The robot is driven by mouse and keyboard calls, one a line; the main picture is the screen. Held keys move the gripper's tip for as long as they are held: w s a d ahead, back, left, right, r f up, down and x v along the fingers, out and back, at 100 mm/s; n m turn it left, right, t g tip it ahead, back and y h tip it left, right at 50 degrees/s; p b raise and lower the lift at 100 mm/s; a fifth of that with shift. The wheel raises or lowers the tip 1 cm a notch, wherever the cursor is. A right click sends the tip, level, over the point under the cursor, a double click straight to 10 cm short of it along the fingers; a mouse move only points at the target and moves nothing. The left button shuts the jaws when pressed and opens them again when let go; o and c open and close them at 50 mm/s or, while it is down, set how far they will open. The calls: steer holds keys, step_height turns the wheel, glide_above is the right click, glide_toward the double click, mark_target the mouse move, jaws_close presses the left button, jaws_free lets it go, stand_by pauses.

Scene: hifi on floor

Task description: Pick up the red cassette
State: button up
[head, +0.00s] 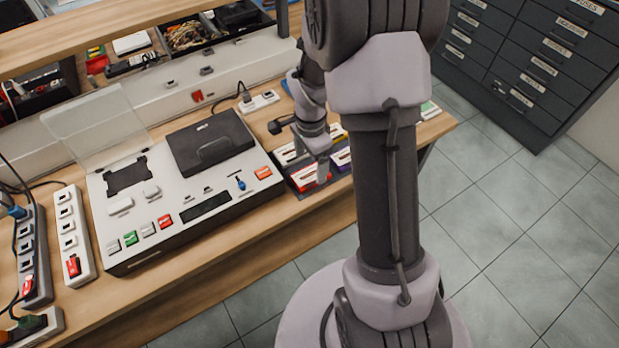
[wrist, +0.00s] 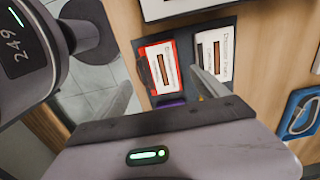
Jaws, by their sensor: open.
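The red cassette (wrist: 151,80), with a white label, lies in a dark tray (wrist: 185,36) in the wrist view. In the head view it appears to be the red-edged one (head: 301,181) near the tray's front. My gripper (wrist: 160,78) is open and empty, with one finger to each side of the red cassette in the picture. The right finger shows between it and a white-labelled black cassette (wrist: 228,50). I cannot tell how far above the cassettes the fingertips are. In the head view my gripper (head: 322,168) hangs over the tray, partly hiding its contents.
A purple cassette (wrist: 170,103) is just below the red one in the wrist view. A large grey device (head: 185,190) with an open clear lid stands left of the tray. Power strips (head: 72,235) lie at far left. A blue tray (wrist: 300,115) is at the wrist view's right.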

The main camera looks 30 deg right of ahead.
mark_target(310, 175)
step_height(310, 175, down, 5)
steer(key=b, duration=0.2)
steer(key=shift+w+d+f+b, duration=0.1)
steer(key=shift+w+f+b, duration=0.1)
steer(key=shift+b, duration=0.1)
steer(key=shift+r, duration=0.15)
steer(key=c, duration=1.5)
steer(key=shift+o, duration=0.2)
steer(key=shift+r, duration=0.1)
